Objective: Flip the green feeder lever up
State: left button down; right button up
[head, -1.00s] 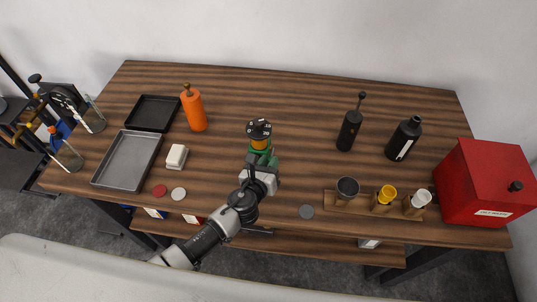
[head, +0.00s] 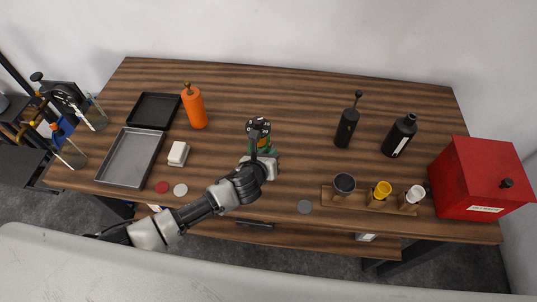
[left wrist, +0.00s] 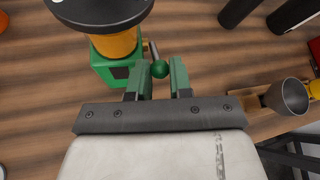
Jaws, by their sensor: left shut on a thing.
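The feeder has a green base (left wrist: 118,70), an orange cylinder (left wrist: 116,43) and a round black top. In the head view its black top (head: 258,127) shows near the middle of the table, with my left gripper (head: 262,156) close in front of it, hiding much of the base. The feeder lever is a thin metal rod ending in a green ball (left wrist: 160,69). In the left wrist view my left gripper (left wrist: 161,80) has its two green-padded fingers on either side of the ball and is shut on it. My right gripper is not in view.
An orange bottle (head: 195,108) stands to the left, beside grey (head: 130,184) and black trays. A wooden rack with cups (head: 328,198) and a red box (head: 482,178) are at the right. Two black bottles stand at the back right. Table around the feeder is mostly clear.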

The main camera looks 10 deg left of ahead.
pick_arm(q)
jog(key=c, duration=1)
grip_release()
jog(key=b+v, duration=0.1)
jog(key=v, duration=1)
jog(key=shift+a+b, duration=0.1)
jog(key=shift+b, duration=0.25)
jog(key=shift+f, duration=0.1)
